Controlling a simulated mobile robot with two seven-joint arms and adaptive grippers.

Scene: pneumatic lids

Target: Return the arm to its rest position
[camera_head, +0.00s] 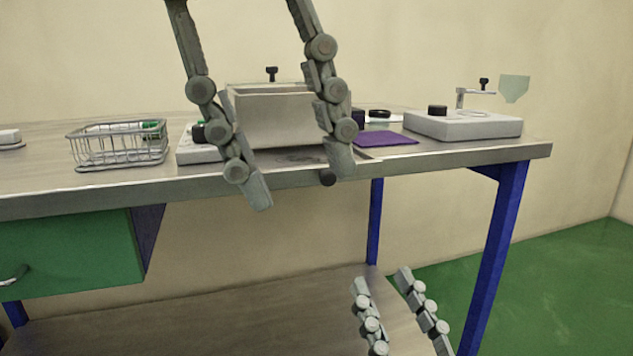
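My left gripper (301,181) hangs from the top of the view, fingers pointing down in front of the workbench (510,158). Its two fingers are spread wide, with nothing visible gripped between them. A small dark round knob (328,178) shows beside its right fingertip at the bench's front edge; I cannot tell whether they touch. My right gripper (382,280) is low in the view, below the bench top, fingers pointing up. Its fingers are apart and the space between them is empty. The rest of both arms is out of view.
A pale open box (275,118) stands behind the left gripper. A wire basket (118,157) with a green item is at left. A purple mat (388,139) and a white device (463,126) are at right. A blue leg (494,255) and lower shelf (240,320) are near the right gripper.

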